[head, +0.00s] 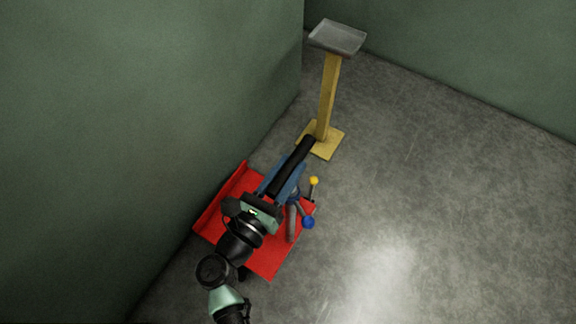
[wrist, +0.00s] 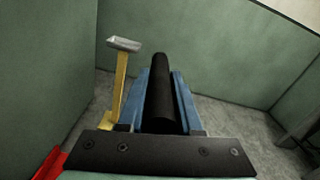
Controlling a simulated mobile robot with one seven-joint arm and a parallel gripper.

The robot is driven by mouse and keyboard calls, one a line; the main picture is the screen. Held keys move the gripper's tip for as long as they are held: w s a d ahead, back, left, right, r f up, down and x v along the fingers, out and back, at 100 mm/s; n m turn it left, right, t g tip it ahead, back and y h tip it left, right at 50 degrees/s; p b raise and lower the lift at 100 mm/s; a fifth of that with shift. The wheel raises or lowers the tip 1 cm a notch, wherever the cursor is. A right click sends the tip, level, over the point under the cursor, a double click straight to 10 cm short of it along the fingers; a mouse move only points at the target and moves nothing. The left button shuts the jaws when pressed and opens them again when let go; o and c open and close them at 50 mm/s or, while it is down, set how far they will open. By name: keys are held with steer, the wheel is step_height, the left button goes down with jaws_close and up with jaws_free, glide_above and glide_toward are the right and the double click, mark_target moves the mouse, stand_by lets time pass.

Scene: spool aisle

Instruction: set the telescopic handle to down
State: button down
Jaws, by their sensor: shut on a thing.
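The telescopic handle appears as a thick black bar (head: 303,151), seen above a red cart-like base (head: 262,262). In the wrist view the black bar (wrist: 162,95) runs lengthwise between the two blue fingers of my gripper (wrist: 165,76). My gripper (head: 287,172) is shut on the bar, with one finger along each side. The bar's far end sticks out past the fingertips. Its near end and its join to the base are hidden by my gripper and arm.
A yellow post (head: 327,95) with a grey tray top (head: 338,37) stands just beyond the bar. A blue knob (head: 308,222) and a yellow knob (head: 314,181) sit at the base's right side. A green wall (head: 150,120) is close on the left. Open floor lies right.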

steer(key=shift+f+b, duration=1.5)
steer(key=shift+f, duration=0.75)
steer(key=shift+s+f, duration=0.1)
steer(key=c, duration=0.6)
jaws_free()
steer(key=v, duration=1.3)
